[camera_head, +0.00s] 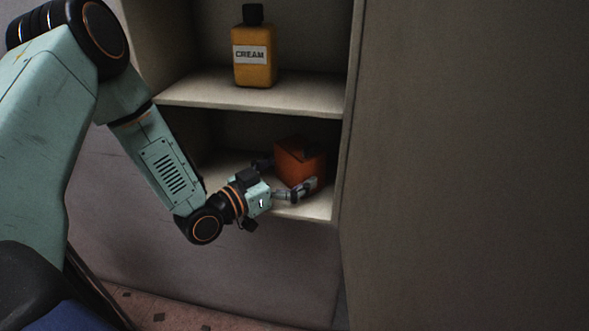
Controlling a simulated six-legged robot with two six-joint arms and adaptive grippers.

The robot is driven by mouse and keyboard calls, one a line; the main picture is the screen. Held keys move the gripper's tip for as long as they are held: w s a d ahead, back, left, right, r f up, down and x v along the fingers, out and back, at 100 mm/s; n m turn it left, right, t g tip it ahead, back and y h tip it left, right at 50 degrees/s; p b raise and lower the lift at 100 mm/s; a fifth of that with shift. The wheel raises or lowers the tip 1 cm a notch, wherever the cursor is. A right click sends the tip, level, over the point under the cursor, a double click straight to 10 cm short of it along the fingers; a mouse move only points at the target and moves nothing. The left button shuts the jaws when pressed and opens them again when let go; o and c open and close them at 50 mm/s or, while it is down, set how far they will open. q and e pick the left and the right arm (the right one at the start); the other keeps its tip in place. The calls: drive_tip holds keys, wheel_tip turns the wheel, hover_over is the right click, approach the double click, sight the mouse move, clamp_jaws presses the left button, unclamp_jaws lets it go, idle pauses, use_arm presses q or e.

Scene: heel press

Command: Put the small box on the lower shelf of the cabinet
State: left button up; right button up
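The small orange box (300,160) is in the lower compartment of the cabinet, over the lower shelf (318,205). My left gripper (288,175) reaches into this compartment from the left. Its near finger lies along the front of the box, low down. Its far finger is at the left edge of the box and partly hidden by it. I cannot tell whether the fingers press on the box or stand open around it. The underside of the box is hidden, so its contact with the shelf is unclear. My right gripper is not in view.
A yellow bottle labelled CREAM (254,55) with a black cap stands on the upper shelf (300,95). The shelf's edge is above my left gripper. The cabinet's right side wall (348,130) is close to the box. A large plain panel fills the right side.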

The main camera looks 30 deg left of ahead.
use_arm(q)
drive_tip(key=shift+s+d+r, duration=0.3)
drive_tip(key=shift+s+d, duration=0.05)
drive_tip(key=shift+s, duration=0.05)
drive_tip(key=shift+s+a+f, duration=0.2)
drive_tip(key=shift+a, duration=0.25)
drive_tip(key=p+v, duration=0.4)
drive_tip(key=v, duration=0.7)
drive_tip(key=shift+p, duration=0.4)
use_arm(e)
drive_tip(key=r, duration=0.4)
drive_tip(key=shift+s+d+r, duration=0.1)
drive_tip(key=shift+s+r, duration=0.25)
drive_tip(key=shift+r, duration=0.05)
use_arm(q)
drive_tip(key=shift+d, duration=0.1)
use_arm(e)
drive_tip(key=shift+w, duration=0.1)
use_arm(q)
drive_tip(key=shift+s, duration=0.15)
drive_tip(key=shift+c, duration=0.4)
